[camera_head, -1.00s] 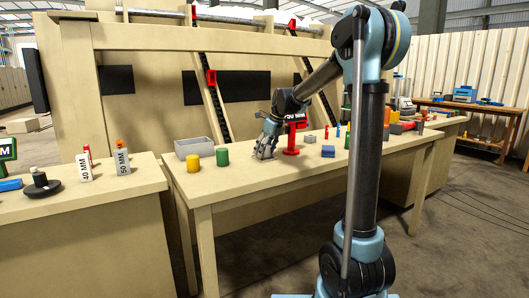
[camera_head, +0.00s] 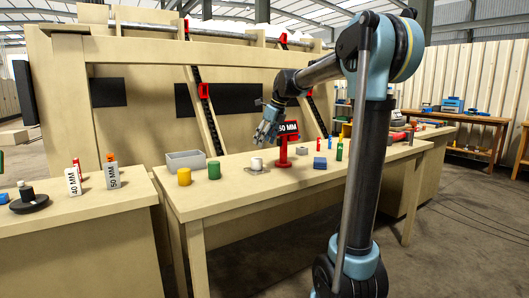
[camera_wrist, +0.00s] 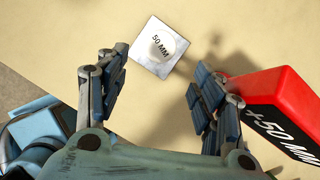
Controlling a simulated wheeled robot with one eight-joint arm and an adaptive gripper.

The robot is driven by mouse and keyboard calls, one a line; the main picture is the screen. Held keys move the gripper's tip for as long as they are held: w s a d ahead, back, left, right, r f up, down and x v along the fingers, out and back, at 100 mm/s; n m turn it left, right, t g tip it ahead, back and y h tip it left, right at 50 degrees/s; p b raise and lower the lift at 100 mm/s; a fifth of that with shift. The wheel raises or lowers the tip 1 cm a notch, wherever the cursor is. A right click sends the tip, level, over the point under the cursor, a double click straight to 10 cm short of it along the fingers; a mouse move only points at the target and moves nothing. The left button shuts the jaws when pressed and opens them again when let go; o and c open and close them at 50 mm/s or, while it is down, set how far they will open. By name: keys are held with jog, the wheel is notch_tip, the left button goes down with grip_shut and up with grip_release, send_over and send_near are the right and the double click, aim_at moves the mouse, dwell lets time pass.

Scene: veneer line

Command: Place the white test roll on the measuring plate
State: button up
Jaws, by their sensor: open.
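The white test roll (camera_head: 257,163) stands upright on the square grey measuring plate (camera_head: 262,171) on the middle table. My gripper (camera_head: 266,138) is above the plate, clear of the roll. In the wrist view my gripper (camera_wrist: 158,78) has its fingers spread apart with nothing between them.
A red stand with a 50 MM sign (camera_head: 285,148) is close to the right of the plate. A yellow cylinder (camera_head: 184,177), green cylinder (camera_head: 214,170) and grey bin (camera_head: 186,160) are to the left. A blue block (camera_head: 320,163) is to the right.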

jog(key=shift+r, duration=0.15)
jog(key=s+d+f+n+h, duration=0.1)
jog(key=s+d+f+n, duration=0.45)
jog(key=s, duration=0.45)
jog(key=s+d+f+n+h, duration=0.1)
jog(key=s+d+f+n, duration=0.3)
jog(key=s+d+n, duration=0.45)
jog(key=s+d+f+n, duration=0.3)
jog(key=s+f+n, duration=0.2)
jog(key=s+f, duration=0.4)
jog(key=s+d+f+n+h, duration=0.1)
jog(key=s+d+f+n, duration=0.2)
jog(key=s+f, duration=0.6)
jog(key=s+n, duration=0.2)
jog(key=shift+n+h, duration=0.3)
jog(key=shift+n, duration=0.1)
jog(key=shift+w, duration=0.1)
